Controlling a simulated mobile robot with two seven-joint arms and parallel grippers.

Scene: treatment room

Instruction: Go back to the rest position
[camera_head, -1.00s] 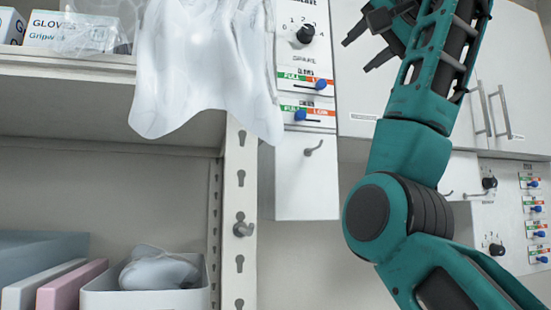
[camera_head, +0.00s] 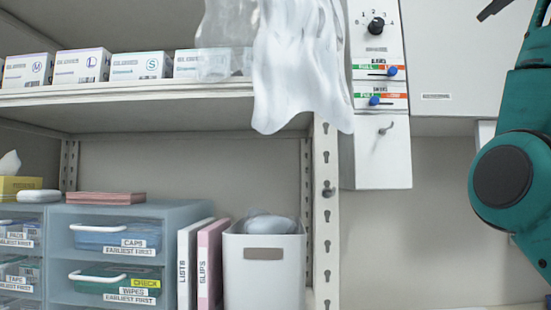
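My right arm, teal with black joints, stands at the right edge of the head view. Only a dark finger tip of my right gripper (camera_head: 492,10) shows at the top right, in front of the white wall cabinet and apart from it. The rest of that gripper is cut off by the frame, so its opening does not show. My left arm and gripper are out of view.
A clear plastic sheet (camera_head: 295,70) hangs over the shelf (camera_head: 130,95), which holds several glove boxes (camera_head: 83,66). Below are drawers (camera_head: 130,215), two binders (camera_head: 210,260) and a white bin (camera_head: 262,280). A control panel (camera_head: 378,50) has a hook (camera_head: 386,128) below it.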

